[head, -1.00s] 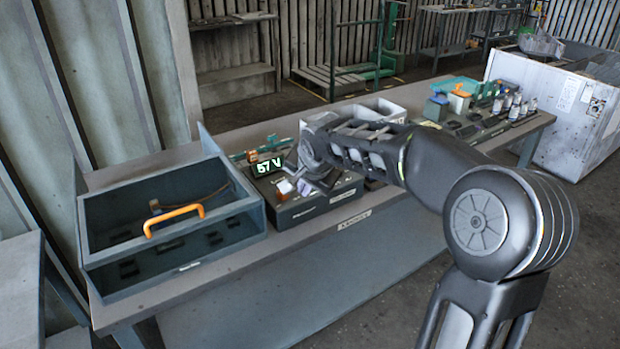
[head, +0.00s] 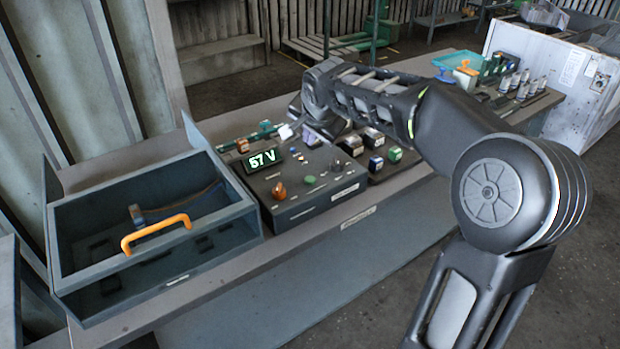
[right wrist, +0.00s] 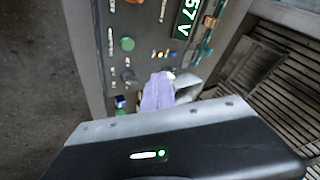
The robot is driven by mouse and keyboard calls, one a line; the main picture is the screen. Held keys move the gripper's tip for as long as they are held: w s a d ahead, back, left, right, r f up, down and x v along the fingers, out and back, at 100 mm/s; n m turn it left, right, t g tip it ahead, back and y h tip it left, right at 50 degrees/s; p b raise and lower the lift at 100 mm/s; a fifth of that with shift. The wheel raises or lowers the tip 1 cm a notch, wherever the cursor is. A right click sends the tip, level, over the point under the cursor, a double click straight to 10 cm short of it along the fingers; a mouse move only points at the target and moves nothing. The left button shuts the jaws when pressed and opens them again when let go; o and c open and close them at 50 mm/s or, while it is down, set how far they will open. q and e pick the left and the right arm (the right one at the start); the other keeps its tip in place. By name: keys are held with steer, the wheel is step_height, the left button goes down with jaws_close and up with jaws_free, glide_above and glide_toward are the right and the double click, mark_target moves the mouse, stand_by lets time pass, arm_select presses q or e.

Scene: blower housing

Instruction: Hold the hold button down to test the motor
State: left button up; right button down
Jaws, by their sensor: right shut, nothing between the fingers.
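The test box (head: 290,212) stands on the bench with a lit green display (head: 262,160) reading 57 V. The green button also shows in the right wrist view (right wrist: 127,43). I cannot read the labels, so I cannot tell which control is the hold button. My right gripper (head: 299,134) is shut and empty, near the back right of the box. Its pale fingers (right wrist: 158,92) cover part of the box's end in the wrist view. Contact with a control cannot be seen. My left gripper is out of view.
A grey open bin (head: 150,262) with an orange handle (head: 156,233) stands left of the box. Right of the box, a dark tray holds small blocks (head: 375,164), partly under my right arm. Farther right are a teal bin (head: 456,61) and metal cylinders (head: 515,80).

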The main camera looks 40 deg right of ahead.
steer(key=b, duration=0.4)
glide_above(310, 180)
step_height(310, 180, down, 8)
steer(key=shift+d+r, duration=0.1)
steer(key=shift+r, duration=0.15)
steer(key=shift+f+b, duration=0.5)
steer(key=shift+b, duration=0.25)
stand_by(1.1)
steer(key=shift+f+b, duration=0.4)
steer(key=shift+b, duration=0.25)
steer(key=shift+f+b, duration=0.45)
steer(key=shift+b, duration=0.1)
stand_by(0.5)
steer(key=shift+r, duration=0.1)
stand_by(1.9)
steer(key=shift+r+p, duration=0.4)
steer(key=shift+r, duration=0.4)
steer(key=shift+r, duration=0.1)
steer(key=shift+r+p, duration=1.45)
steer(key=shift+r, duration=0.95)
